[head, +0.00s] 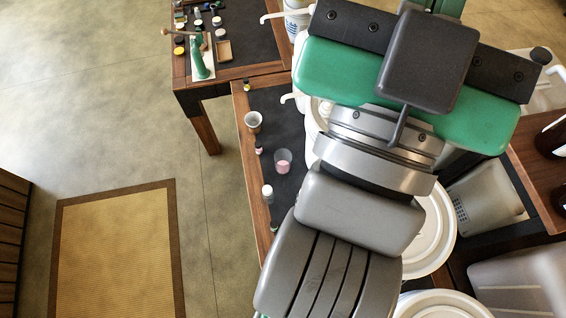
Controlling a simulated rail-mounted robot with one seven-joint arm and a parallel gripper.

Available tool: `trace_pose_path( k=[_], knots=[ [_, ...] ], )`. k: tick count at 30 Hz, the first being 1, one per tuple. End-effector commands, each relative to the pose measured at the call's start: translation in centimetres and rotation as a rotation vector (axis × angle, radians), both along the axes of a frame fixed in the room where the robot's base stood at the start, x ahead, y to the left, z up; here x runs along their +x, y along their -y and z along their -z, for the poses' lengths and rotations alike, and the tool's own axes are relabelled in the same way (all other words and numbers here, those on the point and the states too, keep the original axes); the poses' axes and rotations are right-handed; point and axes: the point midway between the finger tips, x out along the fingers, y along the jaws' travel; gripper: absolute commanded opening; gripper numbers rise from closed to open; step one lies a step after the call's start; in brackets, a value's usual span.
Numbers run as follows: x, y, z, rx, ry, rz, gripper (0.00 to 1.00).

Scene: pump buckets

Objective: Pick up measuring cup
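Two small cups stand on the dark top of a wood-edged table (249,167) left of centre. One is a pale, open cup (253,121) near the table's left edge. The other is a clear cup (283,160) with pink contents, a little lower and to the right. I cannot tell which is the measuring cup; no markings are readable. My green and grey arm fills the centre and hides the right part of this table. My gripper's fingers do not show.
Small bottles (267,193) stand near the cups. A second table (240,76) with jars and a green tool (198,60) is at the upper left. White buckets (435,232) stand right of my arm. A tan mat (117,255) lies on open floor at left.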

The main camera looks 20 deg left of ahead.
Motion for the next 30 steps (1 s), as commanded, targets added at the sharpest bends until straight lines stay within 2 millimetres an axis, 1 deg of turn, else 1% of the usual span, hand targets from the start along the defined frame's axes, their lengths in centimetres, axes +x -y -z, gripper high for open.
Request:
trace_pose_path(
  k=[13, 14, 15, 17, 18, 23, 24, 26, 27, 30],
  knots=[
    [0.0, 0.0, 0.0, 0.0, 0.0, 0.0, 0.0],
    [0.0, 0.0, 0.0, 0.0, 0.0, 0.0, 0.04],
    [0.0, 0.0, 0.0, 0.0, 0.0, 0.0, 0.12],
    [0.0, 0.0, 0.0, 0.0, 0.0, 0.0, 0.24],
    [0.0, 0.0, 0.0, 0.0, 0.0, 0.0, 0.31],
    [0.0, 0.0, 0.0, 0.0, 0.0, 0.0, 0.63],
    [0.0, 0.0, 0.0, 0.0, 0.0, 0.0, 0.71],
    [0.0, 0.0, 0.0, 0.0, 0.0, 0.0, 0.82],
    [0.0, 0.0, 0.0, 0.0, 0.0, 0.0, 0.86],
    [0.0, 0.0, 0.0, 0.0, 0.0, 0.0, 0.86]
  ],
)
